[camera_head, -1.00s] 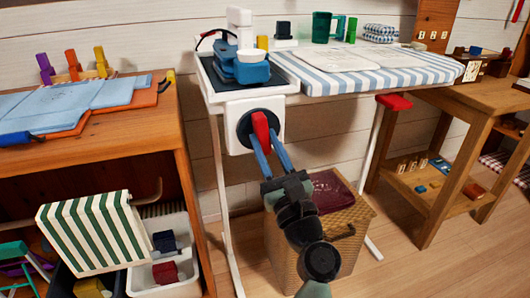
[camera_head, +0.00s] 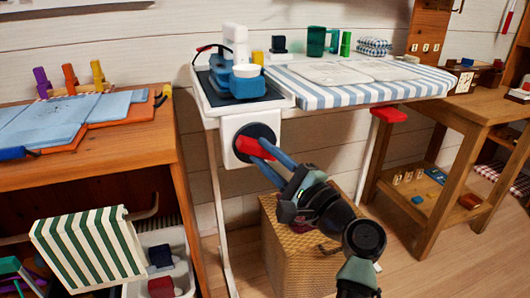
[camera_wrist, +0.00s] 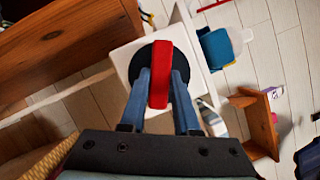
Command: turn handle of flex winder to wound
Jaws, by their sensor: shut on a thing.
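The flex winder is a white box (camera_head: 230,156) on the front of the white ironing table, with a round black disc (camera_head: 266,130) on its face. Its red handle (camera_head: 246,147) lies across the disc, close to horizontal. My gripper (camera_head: 262,152) is shut on the red handle, its two blue fingers reaching in from the lower right. In the wrist view the red handle (camera_wrist: 160,70) stands between the blue fingers, with the black disc behind it. The fingers cover part of the handle and disc.
A woven basket (camera_head: 295,240) stands under the table behind my arm. A wooden bench (camera_head: 480,110) stands at the right. Floor between basket and bench is clear.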

